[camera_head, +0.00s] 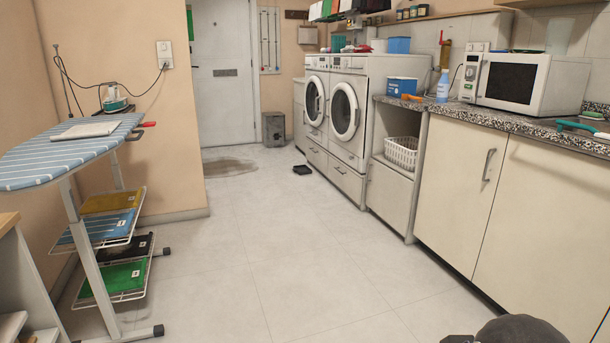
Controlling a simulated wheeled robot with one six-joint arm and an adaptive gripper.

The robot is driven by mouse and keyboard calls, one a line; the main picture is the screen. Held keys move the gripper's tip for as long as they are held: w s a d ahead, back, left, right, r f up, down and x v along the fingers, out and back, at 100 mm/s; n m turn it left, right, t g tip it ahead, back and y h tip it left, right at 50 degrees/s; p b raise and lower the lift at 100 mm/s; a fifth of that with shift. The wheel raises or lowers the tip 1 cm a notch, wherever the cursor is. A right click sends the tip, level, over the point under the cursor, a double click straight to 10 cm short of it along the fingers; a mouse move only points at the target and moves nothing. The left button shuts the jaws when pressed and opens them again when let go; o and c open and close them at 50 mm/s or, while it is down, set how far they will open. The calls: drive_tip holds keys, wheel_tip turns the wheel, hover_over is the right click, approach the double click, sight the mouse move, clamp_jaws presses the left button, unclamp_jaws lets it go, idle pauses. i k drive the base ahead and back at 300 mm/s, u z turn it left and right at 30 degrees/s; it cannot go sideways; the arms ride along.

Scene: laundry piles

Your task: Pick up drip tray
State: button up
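A small black tray-like object (302,170) lies flat on the tiled floor, in front of the left washing machine. It looks like the drip tray, but it is small and far off, so its details are hard to tell. Nothing visible rests on it. A dark rounded part of my arm shows at the bottom right edge, far in front of the tray. My gripper's fingers are not in view.
Open floor (290,250) runs from me to the tray. An ironing board (70,155) with shelves of folded cloth stands at left. Cabinets (490,200), a white basket (401,153) and washing machines (345,112) line the right. A grey bin (273,129) and rug (228,167) lie beyond.

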sight(301, 170)
drive_tip(key=z, duration=0.05)
drive_tip(key=i, duration=3.3)
drive_tip(key=u, duration=0.15)
drive_tip(key=i, duration=1.95)
drive_tip(key=u, duration=0.55)
drive_tip(key=i, duration=1.8)
drive_tip(key=u, duration=0.4)
drive_tip(key=i, duration=1.25)
drive_tip(key=u, duration=0.2)
